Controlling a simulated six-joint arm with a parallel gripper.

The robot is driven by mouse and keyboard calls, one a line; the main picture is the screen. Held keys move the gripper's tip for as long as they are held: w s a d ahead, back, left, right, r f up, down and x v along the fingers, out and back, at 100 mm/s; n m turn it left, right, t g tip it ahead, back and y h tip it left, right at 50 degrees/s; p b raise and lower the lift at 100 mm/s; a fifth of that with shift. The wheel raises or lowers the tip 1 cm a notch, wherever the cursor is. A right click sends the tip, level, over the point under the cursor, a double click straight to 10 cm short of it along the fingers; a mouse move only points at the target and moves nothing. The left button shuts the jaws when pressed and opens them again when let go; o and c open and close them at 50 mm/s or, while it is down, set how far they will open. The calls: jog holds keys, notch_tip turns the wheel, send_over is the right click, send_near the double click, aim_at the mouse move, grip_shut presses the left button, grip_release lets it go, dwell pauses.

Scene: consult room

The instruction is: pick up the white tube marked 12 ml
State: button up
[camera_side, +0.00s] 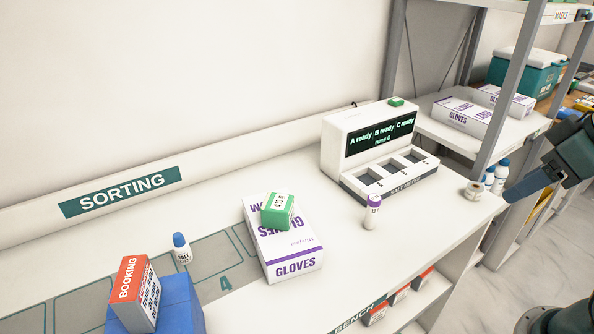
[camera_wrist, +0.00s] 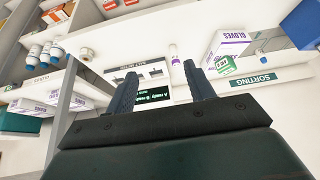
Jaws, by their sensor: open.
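A white tube with a purple cap (camera_side: 371,214) stands upright on the white bench, in front of the meter; the print on it is too small to read. It also shows in the wrist view (camera_wrist: 174,54), beyond and between my fingertips. My gripper (camera_wrist: 161,67) is open and empty, its two fingers spread apart. In the side view my gripper (camera_side: 510,196) is at the right, past the bench's right end and well apart from the tube.
The white meter (camera_side: 345,150) with a dark screen and three slots stands behind the tube. A gloves box (camera_side: 292,249) with a green box (camera_side: 277,211) on it lies left. A tape roll (camera_side: 474,190) sits near the bench's right end. A shelf post (camera_side: 500,105) rises there.

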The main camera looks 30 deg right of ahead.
jog(key=n+g, duration=0.6)
jog(key=n, duration=1)
send_over(373, 197)
notch_tip(373, 197, down, 8)
jog(key=shift+s+f, duration=0.1)
jog(key=shift+f, duration=4.4)
jog(key=shift+s+f, duration=0.1)
jog(key=shift+f, duration=2.5)
